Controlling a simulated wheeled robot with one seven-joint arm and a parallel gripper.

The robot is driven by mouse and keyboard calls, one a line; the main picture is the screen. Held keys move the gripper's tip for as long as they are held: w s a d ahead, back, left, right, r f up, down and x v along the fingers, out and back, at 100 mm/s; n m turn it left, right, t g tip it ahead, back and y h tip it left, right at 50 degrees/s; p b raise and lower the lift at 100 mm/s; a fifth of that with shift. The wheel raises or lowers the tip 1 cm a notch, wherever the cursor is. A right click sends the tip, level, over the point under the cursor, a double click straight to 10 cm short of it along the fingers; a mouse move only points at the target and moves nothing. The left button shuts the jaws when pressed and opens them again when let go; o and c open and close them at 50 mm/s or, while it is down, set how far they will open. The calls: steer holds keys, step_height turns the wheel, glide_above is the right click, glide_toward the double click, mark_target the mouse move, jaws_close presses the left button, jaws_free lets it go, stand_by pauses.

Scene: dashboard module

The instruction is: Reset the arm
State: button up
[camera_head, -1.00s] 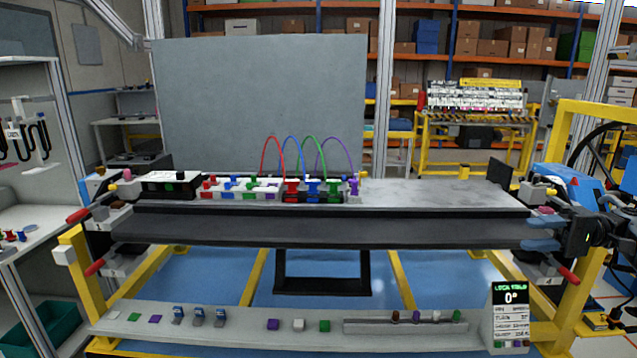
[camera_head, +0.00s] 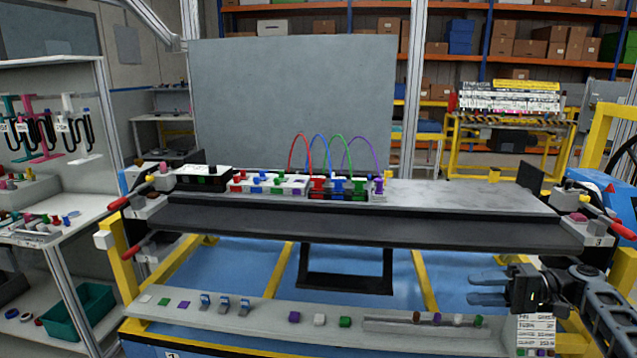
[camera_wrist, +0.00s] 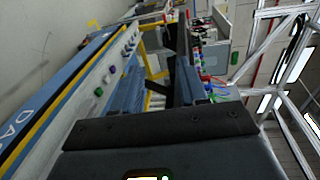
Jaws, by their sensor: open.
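My gripper (camera_head: 488,288) is at the lower right of the head view, pointing left. Its two blue-grey fingers are apart, with nothing between them. It hangs in front of the dashboard bench, above the right part of the front rail (camera_head: 260,310). In the wrist view my gripper (camera_wrist: 155,92) shows its two blue fingers apart and empty, with the bench seen sideways beyond them. The dashboard module (camera_head: 270,184), with red, blue, green and purple connectors and looped cables (camera_head: 330,150), sits on the bench's rear ledge.
The dark shelf (camera_head: 350,222) of the bench is bare. The front rail carries small coloured blocks and a slotted strip (camera_head: 425,322). A label panel (camera_head: 537,335) stands close below my gripper. A side table (camera_head: 70,215) with parts is at the left.

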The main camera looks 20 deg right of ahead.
steer(key=w+a+f+m+h, duration=0.1)
steer(key=a+f+h, duration=0.1)
steer(key=a+f, duration=0.75)
steer(key=w+a+f+m+h, duration=0.15)
steer(key=a+f, duration=0.45)
steer(key=a, duration=0.7)
steer(key=s+a+f+t+h, duration=0.1)
steer(key=s+a+f+h, duration=0.15)
steer(key=s+a, duration=0.3)
steer(key=s+a+f+h, duration=0.2)
steer(key=s+a+f, duration=0.25)
steer(key=a, duration=0.25)
steer(key=s+r+n+t+h, duration=0.1)
steer(key=s+r+h, duration=0.2)
steer(key=s, duration=0.7)
steer(key=s+r+n+h, duration=0.2)
steer(key=s+r, duration=0.1)
steer(key=s, duration=0.7)
steer(key=s+d+r+n+t, duration=0.1)
steer(key=s+r+n+t, duration=0.1)
steer(key=s+r, duration=0.3)
steer(key=s+d+r+n+t, duration=0.1)
steer(key=s+r+n, duration=0.3)
steer(key=r, duration=1)
steer(key=shift+s+d+r+t+h, duration=0.35)
steer(key=shift+s+d, duration=0.3)
steer(key=shift+s, duration=0.25)
